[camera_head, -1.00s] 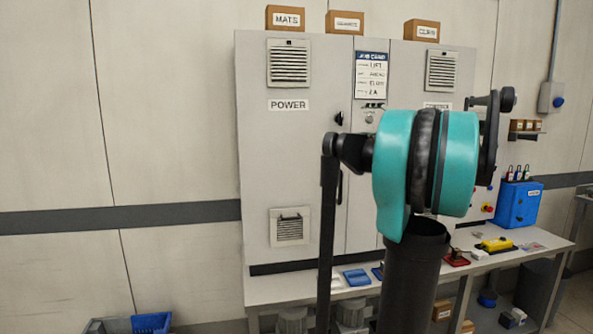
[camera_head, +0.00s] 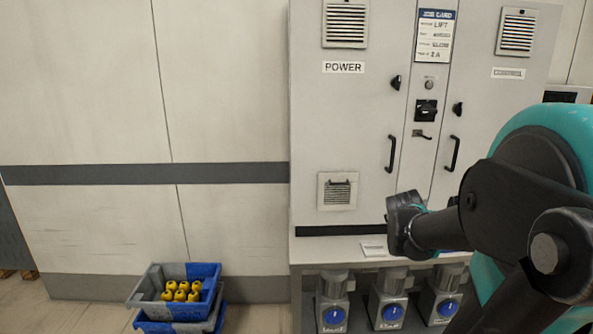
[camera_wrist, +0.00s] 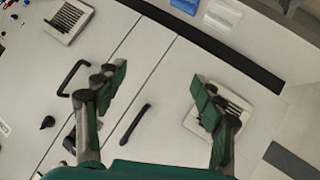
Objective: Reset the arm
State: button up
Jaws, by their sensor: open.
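My gripper (camera_wrist: 158,95) shows in the wrist view with its two dark green fingers spread wide apart and nothing between them. Beyond the fingers is the pale grey cabinet front, seen tilted, with a handle (camera_wrist: 135,122) showing between them. In the head view my arm is folded large at the right, with dark links and a teal joint. It hides part of the cabinet's right side. I cannot make out the gripper fingers in the head view.
The grey cabinet (camera_head: 375,120) stands against the wall behind a bench (camera_head: 325,250). Several motor-like units with blue discs (camera_head: 390,312) stand below it. Stacked blue-grey crates (camera_head: 205,270) with yellow items are on the floor at left. Floor near the crates is clear.

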jog(key=s+a+f+g+y, duration=0.2)
jog(key=s+a+f+g, duration=0.1)
jog(key=s+a+f, duration=0.4)
jog(key=s+a+f+g+y, duration=0.3)
jog(key=s+a+f, duration=0.4)
jog(key=s+f, duration=0.4)
jog(key=shift+s+a+f, duration=0.15)
jog(key=shift+s+f, duration=0.15)
jog(key=shift+s, duration=0.85)
